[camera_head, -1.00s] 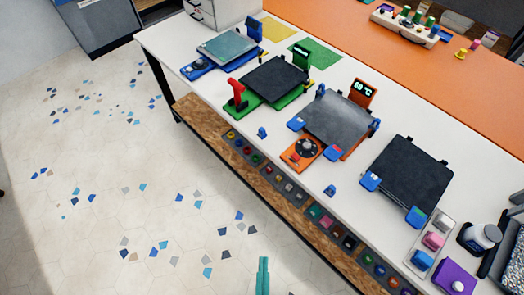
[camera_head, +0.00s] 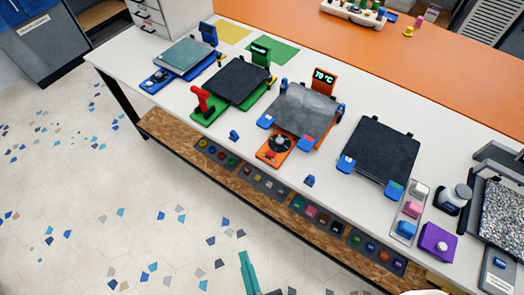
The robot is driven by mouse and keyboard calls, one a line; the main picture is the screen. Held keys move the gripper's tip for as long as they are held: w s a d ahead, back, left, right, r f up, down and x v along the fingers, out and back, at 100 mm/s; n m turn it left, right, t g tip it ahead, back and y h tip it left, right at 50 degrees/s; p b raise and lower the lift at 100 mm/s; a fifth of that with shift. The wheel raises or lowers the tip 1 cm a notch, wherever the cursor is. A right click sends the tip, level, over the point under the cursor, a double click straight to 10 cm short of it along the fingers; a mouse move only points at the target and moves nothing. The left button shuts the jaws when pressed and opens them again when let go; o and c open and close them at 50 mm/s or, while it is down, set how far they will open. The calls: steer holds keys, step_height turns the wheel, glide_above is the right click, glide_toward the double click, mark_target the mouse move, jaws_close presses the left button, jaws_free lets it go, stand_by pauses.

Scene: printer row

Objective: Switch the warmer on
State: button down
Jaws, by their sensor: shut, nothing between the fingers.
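The orange unit has a dark grey plate (camera_head: 306,108), a front panel with a black dial (camera_head: 279,145) and a lit display (camera_head: 323,81) reading about 70 °C. It looks like a warmer, but no label confirms that. Beside it to the left, a green unit (camera_head: 210,116) has a black plate, a red lever (camera_head: 201,99) standing up at its front and a small dark display (camera_head: 260,51). My gripper (camera_head: 244,254) shows as slim teal fingers at the bottom edge, shut and empty. It is over the floor in the picture, apart from the bench and the units.
A blue unit (camera_head: 157,80) with a teal plate stands at the far left. A black plate (camera_head: 380,149) with blue clips, a purple box (camera_head: 437,243) with a white knob and a dark jar (camera_head: 456,197) stand right. Several small parts fill the shelf (camera_head: 166,126) below. Open floor lies left.

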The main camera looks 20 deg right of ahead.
steer(key=w+d+f+g+h, duration=0.15)
steer(key=w+d, duration=0.25)
steer(key=w, duration=0.6)
steer(key=w+d+g+h, duration=0.1)
steer(key=w+d+h, duration=0.15)
steer(key=w, duration=0.75)
steer(key=w+d+r+m+g+h, duration=0.3)
steer(key=w+d+r+m, duration=0.2)
steer(key=w+r, duration=0.2)
step_height(320, 180, up, 7)
steer(key=a+m+g, duration=0.2)
steer(key=m+g, duration=0.1)
steer(key=m, duration=0.3)
steer(key=shift+s+a+g, duration=0.15)
steer(key=shift+g, duration=0.2)
steer(key=shift+f, duration=0.1)
